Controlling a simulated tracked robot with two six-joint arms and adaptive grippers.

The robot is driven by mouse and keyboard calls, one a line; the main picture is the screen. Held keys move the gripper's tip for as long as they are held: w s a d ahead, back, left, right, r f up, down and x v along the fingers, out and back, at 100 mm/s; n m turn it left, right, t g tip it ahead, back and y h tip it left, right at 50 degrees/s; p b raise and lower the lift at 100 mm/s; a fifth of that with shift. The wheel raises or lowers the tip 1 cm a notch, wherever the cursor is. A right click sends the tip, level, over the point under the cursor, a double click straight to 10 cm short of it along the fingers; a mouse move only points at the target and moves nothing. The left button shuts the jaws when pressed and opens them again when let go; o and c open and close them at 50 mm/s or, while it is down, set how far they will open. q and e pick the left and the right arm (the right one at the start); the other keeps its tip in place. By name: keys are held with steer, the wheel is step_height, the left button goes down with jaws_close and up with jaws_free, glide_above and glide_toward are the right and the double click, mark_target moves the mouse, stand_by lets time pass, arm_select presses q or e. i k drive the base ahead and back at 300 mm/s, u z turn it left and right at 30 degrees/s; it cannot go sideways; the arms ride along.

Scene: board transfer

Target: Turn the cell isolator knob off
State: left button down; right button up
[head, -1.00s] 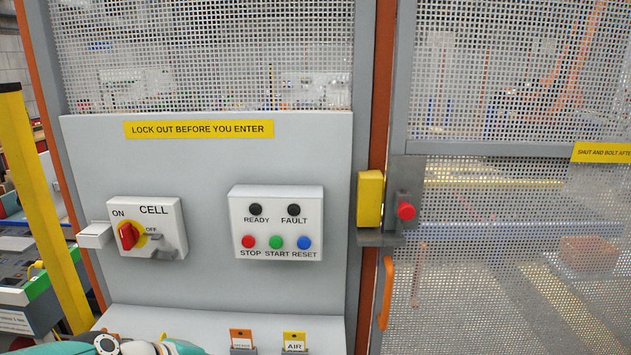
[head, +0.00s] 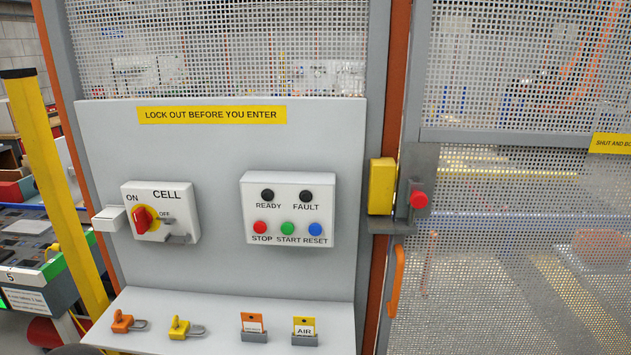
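The cell isolator knob (head: 143,219) is a red rotary handle on a yellow plate, on a light grey box (head: 183,205) marked CELL at the left of the grey panel. The box has an ON mark at its upper left and an OFF mark to the right of the knob. The knob stands near upright, leaning a little toward ON. A grey hasp piece sits below the OFF mark. Neither gripper shows. A dark rounded shape at the bottom left edge is too cut off to name.
A shelf (head: 221,309) below holds an orange padlock (head: 123,323), a yellow padlock (head: 180,327) and two tags in holders, one the AIR tag (head: 304,328). A button box (head: 290,207) is to the right. A yellow post (head: 55,190) stands left; a mesh gate (head: 520,250) stands right.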

mark_target(142, 218)
steer(key=u, duration=0.2)
steer(key=k, duration=0.5)
steer(key=z, duration=0.3)
steer(key=i, duration=0.1)
steer(key=u, duration=2.35)
steer(key=i, duration=0.65)
steer(key=z, duration=1.15)
